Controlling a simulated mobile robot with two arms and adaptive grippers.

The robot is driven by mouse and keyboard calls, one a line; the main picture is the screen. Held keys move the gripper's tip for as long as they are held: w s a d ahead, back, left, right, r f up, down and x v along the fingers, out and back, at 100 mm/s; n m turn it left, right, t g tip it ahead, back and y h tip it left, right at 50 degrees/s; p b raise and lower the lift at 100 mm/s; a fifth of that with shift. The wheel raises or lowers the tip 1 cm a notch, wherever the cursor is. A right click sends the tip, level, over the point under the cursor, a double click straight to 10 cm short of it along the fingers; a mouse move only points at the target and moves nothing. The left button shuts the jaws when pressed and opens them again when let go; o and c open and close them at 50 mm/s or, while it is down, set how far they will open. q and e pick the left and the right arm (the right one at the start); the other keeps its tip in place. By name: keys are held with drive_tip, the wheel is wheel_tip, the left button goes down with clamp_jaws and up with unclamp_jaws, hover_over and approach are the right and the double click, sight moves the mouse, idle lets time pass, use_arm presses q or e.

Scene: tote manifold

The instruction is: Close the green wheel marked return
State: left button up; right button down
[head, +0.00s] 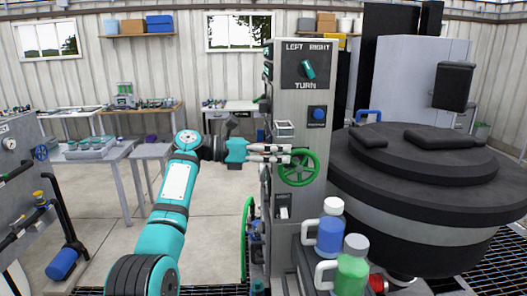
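A green wheel (299,169) is mounted on the front face of the grey column, below the blue knob. My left gripper (289,153) reaches in from the left. Its light fingers overlap the wheel's upper left rim in the head view; I cannot tell whether they touch or grip it. No label reading "return" is legible on either wheel; a small plate (283,197) below the front wheel is too small to read. My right gripper is not in view.
The grey column (308,120) carries a turn switch (309,69) and a blue knob (318,114). A blue-filled bottle (331,230) and a green-filled bottle (353,268) stand in front at lower right. A large dark round vessel (430,190) stands on the right.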

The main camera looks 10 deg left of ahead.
use_arm(q)
drive_tip(key=shift+v, duration=2.15)
